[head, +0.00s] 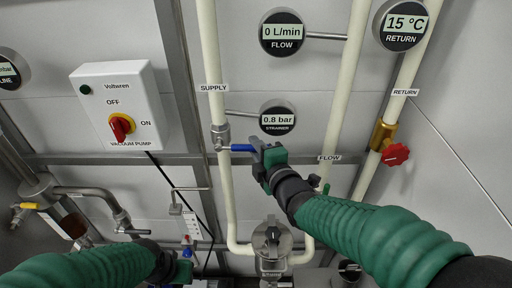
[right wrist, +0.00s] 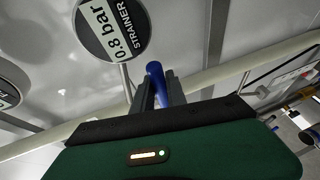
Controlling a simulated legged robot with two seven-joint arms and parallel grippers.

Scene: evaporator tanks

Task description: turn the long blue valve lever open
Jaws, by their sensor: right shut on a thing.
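The long blue valve lever (head: 239,148) sticks out to the right, roughly level, from a metal valve (head: 221,137) on the cream supply pipe (head: 211,70) in the head view. My right gripper (head: 258,149) is shut on the lever's free end. In the right wrist view the blue lever (right wrist: 155,75) runs in between the two dark fingers (right wrist: 157,95). The fingers hide part of the lever. My left gripper (head: 185,268) is low in the head view, left of centre; its fingers are too unclear to judge.
The strainer gauge (head: 277,121), reading 0.8 bar, is close above my right gripper. The flow gauge (head: 283,33) reads 0 L/min. A red valve handle (head: 396,154) is at the right. The vacuum pump switch box (head: 121,105) is at the left. A strainer body (head: 271,240) is below.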

